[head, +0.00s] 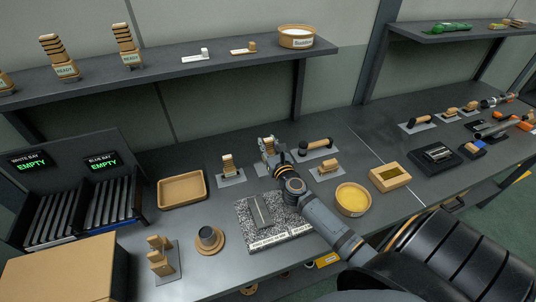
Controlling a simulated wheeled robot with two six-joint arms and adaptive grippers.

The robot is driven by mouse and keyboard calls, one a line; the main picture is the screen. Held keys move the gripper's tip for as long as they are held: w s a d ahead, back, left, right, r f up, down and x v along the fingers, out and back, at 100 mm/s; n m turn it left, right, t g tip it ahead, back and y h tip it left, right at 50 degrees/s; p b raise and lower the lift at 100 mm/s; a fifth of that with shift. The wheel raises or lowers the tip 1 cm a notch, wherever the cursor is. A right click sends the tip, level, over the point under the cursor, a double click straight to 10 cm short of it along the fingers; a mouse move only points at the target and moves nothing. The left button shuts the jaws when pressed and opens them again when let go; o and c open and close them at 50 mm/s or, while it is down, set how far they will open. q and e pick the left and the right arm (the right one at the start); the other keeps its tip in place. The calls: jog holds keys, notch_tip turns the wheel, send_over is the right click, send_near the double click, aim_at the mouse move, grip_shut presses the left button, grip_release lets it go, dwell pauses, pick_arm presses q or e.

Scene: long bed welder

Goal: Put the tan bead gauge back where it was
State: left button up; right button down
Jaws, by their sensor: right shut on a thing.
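My right gripper (272,152) reaches in from the lower right, over the middle of the bench. It is shut on a small tan piece, which I take for the tan bead gauge (265,143); the jaws and wrist hide much of it. A grey base plate (261,169) shows just under the gripper. I cannot tell whether the piece touches it. My left gripper is not in view.
A tan block on a plate (227,166) stands close left of the gripper, and a dark-handled tool (317,144) close right. A speckled slab (262,219), yellow-filled bowl (352,199) and tan tray (182,190) are nearer. A shelf (170,75) overhangs the back.

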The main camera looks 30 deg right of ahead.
aim_at(270, 154)
jog(key=f+b, duration=0.1)
jog(key=f, duration=0.1)
jog(key=f+b, duration=0.1)
jog(key=f, duration=0.1)
jog(key=shift+w+d+b, duration=0.2)
jog(key=shift+w+b, duration=0.2)
jog(key=shift+s, duration=0.1)
jog(key=shift+f, duration=0.2)
jog(key=c, duration=1)
grip_release()
jog(key=shift+r, duration=0.1)
